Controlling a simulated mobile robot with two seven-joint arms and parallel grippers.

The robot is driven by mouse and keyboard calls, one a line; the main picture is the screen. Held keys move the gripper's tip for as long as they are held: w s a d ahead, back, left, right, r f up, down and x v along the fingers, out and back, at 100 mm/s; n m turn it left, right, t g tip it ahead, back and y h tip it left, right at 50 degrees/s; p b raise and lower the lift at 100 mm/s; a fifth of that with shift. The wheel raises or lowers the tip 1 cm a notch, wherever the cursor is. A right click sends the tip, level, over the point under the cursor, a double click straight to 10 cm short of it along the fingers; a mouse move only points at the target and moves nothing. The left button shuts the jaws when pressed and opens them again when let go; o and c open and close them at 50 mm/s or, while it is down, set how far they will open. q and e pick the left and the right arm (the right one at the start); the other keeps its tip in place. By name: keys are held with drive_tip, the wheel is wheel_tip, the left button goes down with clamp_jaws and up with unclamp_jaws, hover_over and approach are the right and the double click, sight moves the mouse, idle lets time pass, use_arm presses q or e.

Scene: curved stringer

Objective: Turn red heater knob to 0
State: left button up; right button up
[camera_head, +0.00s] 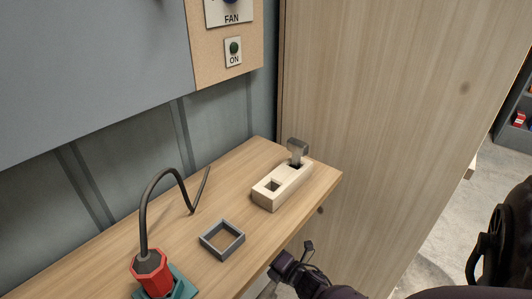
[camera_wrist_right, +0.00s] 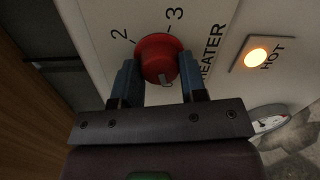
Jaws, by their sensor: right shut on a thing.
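The red heater knob (camera_wrist_right: 158,58) is round and sits on a white panel (camera_wrist_right: 90,20) in the right wrist view. The printed marks 2 and 3 show beside it, with the word HEATER to its right. No 0 mark can be made out. A pale mark shows on the knob's near side; the exact setting cannot be told. My right gripper (camera_wrist_right: 160,84) has its blue fingers on both sides of the knob, closed on it. My left gripper is not in view.
An orange lamp (camera_wrist_right: 257,55) marked HOT is lit beside the knob. In the head view, a wooden shelf (camera_head: 240,170) bears a pale block (camera_head: 268,200), a grey square frame (camera_head: 222,240) and a red plug (camera_head: 150,268) with a black cable.

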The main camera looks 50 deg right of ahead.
drive_tip(key=o, duration=0.9)
drive_tip(key=shift+o, duration=0.2)
use_arm(q)
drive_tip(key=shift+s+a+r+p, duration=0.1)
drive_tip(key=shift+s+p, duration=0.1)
drive_tip(key=shift+p, duration=0.65)
use_arm(e)
drive_tip(key=s, duration=1)
drive_tip(key=shift+s+r, duration=0.3)
drive_tip(key=shift+s, duration=0.1)
